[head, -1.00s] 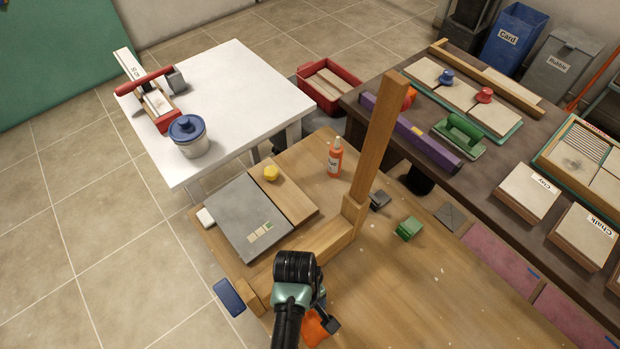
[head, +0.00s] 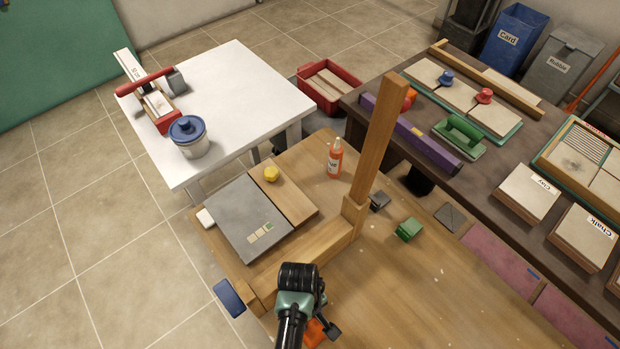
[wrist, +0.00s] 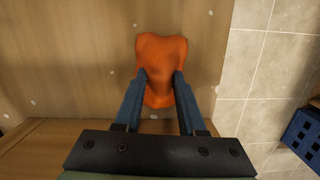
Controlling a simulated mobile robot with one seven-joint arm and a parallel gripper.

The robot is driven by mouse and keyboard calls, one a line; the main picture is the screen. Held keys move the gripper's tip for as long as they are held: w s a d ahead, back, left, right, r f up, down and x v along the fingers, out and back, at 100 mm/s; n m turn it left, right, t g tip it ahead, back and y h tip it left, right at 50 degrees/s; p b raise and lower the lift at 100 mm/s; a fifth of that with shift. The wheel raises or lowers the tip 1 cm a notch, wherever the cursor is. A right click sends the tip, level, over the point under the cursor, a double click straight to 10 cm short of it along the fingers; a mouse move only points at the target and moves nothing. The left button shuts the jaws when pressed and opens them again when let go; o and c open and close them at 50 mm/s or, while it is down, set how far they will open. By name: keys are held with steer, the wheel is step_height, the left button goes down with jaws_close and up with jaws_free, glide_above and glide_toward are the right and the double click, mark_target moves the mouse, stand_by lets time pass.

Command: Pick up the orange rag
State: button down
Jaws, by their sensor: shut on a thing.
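The orange rag (wrist: 161,50) is bunched between the two blue fingers of my gripper (wrist: 160,76) in the wrist view. The fingers press on it from both sides, and it bulges out beyond their tips. In the head view only a small part of the rag (head: 315,334) shows, at the bottom edge beside my gripper, with my arm covering the rest. Whether the rag still touches the wooden bench top (head: 400,290) is hard to tell.
A wooden post (head: 377,145) rises from the bench beyond my gripper. A grey board (head: 240,215), an orange bottle (head: 335,158) and a green block (head: 409,229) are on the bench. A blue object (head: 229,298) is by its left edge. Bench top right of my gripper is clear.

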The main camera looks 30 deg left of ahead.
steer(key=shift+r, duration=0.15)
step_height(320, 180, up, 10)
steer(key=shift+f, duration=0.1)
stand_by(0.6)
